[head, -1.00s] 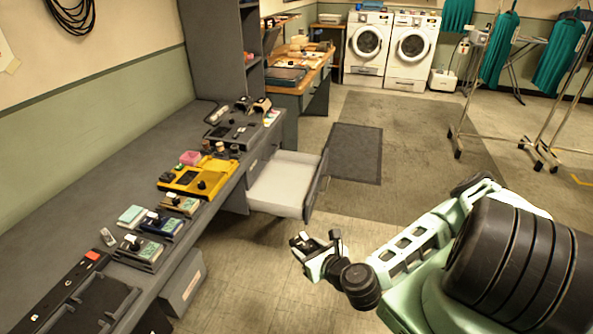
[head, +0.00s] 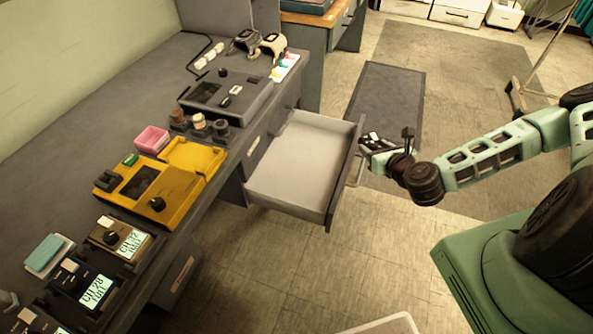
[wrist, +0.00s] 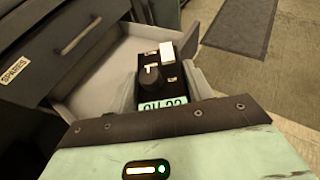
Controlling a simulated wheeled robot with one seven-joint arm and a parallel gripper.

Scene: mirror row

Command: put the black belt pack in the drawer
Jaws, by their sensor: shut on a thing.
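The black belt pack (wrist: 150,92) is in the wrist view, with a dark knob, a white block on top and a pale green display partly hidden by my gripper's body. My gripper (head: 378,143) is shut on the pack. In the head view it is just right of the open drawer's front panel, outside the drawer; the pack is too small there to make out clearly. The drawer (head: 300,165) is pulled out from the desk, and its pale floor looks empty. It also shows in the wrist view (wrist: 108,62), behind and left of the pack.
The grey desk (head: 60,170) carries a yellow device (head: 165,190), a dark console (head: 225,98), headsets and other packs with displays. A closed front labelled SPARES (wrist: 45,45) is at left in the wrist view. A dark mat (head: 385,105) lies on open floor beyond.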

